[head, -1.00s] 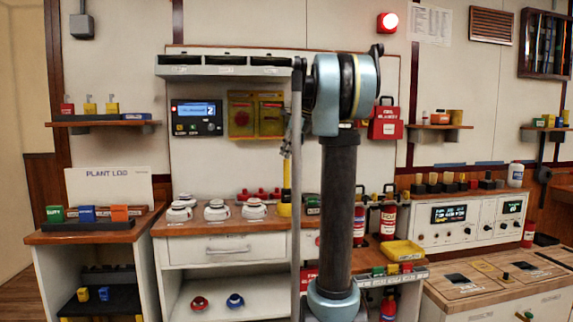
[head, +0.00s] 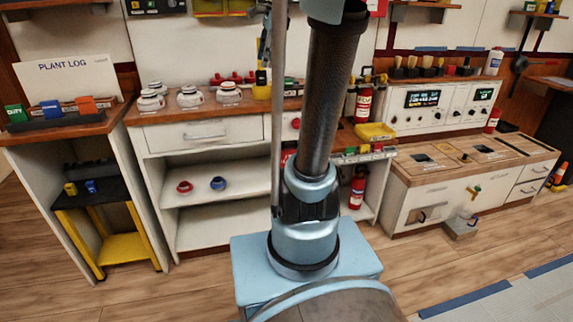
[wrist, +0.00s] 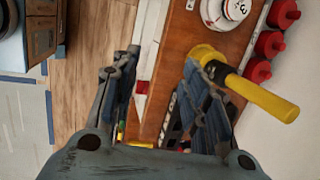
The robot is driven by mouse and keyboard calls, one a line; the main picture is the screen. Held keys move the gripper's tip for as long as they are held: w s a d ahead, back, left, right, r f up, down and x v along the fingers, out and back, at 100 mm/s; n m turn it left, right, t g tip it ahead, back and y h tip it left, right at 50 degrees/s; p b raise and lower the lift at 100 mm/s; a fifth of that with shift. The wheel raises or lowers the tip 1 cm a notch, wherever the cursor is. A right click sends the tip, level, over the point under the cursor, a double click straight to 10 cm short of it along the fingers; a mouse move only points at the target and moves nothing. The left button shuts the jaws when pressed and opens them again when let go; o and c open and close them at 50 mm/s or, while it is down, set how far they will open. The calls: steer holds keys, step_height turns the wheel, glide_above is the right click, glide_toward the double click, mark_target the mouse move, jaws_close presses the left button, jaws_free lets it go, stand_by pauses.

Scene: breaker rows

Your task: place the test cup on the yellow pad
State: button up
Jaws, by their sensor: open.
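In the wrist view my gripper (wrist: 165,78) is open, with nothing between its fingers. The right finger overlaps a yellow cylindrical thing (wrist: 262,97) with a wider head; I cannot tell if they touch. It also shows upright on the counter in the head view (head: 262,86). I cannot say for sure which thing is the test cup. A small red ring-like thing (head: 184,187) and a blue one (head: 218,183) sit on the shelf under the counter. No yellow pad is clearly identifiable; a yellow tray (head: 374,132) stands on the counter's right part.
White round numbered things (head: 189,97) stand on the wooden counter, with red knobs (head: 232,79) behind. A low bench (head: 470,158) is at right. A yellow-framed black stand (head: 92,190) is at left. The wooden floor (head: 190,285) in front is clear.

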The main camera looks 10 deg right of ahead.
steer(key=s+f+n+h, duration=0.2)
steer(key=s+f+n, duration=1.5)
steer(key=s+f, duration=0.9)
step_height(320, 180, down, 3)
steer(key=shift+s+d+f+n, duration=0.15)
steer(key=shift+s+n, duration=0.2)
steer(key=shift+n, duration=0.05)
steer(key=shift+w+f, duration=0.2)
steer(key=shift+w, duration=0.3)
steer(key=shift+c, duration=0.9)
steer(key=shift+s, duration=0.2)
